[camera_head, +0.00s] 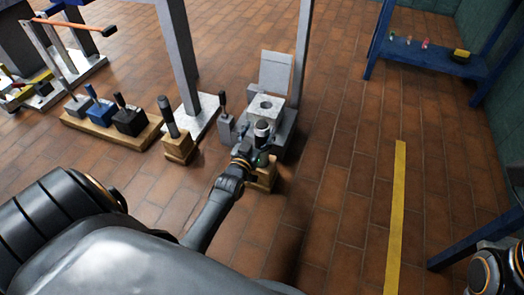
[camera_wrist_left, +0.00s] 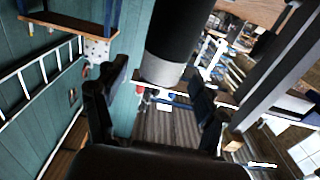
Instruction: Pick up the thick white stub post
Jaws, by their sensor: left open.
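A short thick post (camera_head: 262,128) with a pale top and a dark lower part stands on a wooden block (camera_head: 264,178), in front of a pale square block with a round hole (camera_head: 266,104). My left gripper (camera_head: 250,153) is close to the post, at its lower left in the head view. In the left wrist view a thick cylinder (camera_wrist_left: 162,68), dark with a pale end band, shows between the open fingers (camera_wrist_left: 155,108); contact cannot be told. The fingertips are hard to make out in the head view. My right gripper is out of view.
A handled tool on a wooden block (camera_head: 177,138) and a wooden rack of handled tools (camera_head: 112,125) stand to the left. A grey upright post (camera_head: 178,55) rises behind. A blue bench (camera_head: 430,58) is at the back right. Floor around the yellow stripe (camera_head: 397,210) is clear.

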